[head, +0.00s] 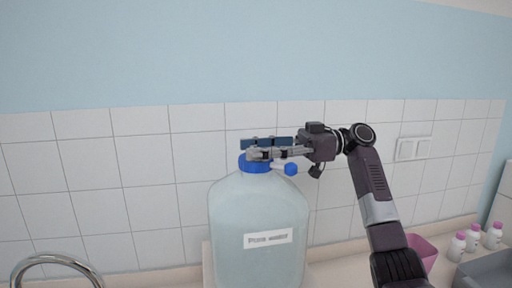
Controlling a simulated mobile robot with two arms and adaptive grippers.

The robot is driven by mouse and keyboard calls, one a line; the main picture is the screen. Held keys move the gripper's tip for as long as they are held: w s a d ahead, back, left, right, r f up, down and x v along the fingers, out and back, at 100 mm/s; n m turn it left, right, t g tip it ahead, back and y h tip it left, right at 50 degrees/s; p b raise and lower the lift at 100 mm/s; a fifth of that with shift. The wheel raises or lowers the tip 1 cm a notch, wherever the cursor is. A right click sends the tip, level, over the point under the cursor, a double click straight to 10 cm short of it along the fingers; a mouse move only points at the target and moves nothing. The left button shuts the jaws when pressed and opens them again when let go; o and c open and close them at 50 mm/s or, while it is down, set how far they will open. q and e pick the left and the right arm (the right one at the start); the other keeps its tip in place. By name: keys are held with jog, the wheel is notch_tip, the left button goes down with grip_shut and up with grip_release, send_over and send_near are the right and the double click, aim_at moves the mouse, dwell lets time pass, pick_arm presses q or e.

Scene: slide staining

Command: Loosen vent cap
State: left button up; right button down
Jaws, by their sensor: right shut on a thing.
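A large translucent water container (256,210) with a white label stands upright on the counter. A blue cap (254,166) sits on top of its neck, partly hidden by my right gripper. A smaller blue piece (291,169) sticks out at the right of the neck on a pale spout. My right gripper (258,150) reaches in from the right, level, with its fingers at the top of the blue cap. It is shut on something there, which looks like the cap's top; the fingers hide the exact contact. My left gripper is not in view.
A curved metal faucet (55,258) stands at the lower left. At the lower right are a pink container (424,249), several small white bottles with pink caps (473,237) and a grey tray (488,270). A tiled wall (150,190) with a switch plate (413,149) is behind.

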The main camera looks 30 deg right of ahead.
jog(key=shift+f, duration=0.1)
jog(key=c, duration=1.1)
grip_release()
jog(key=shift+v, duration=6)
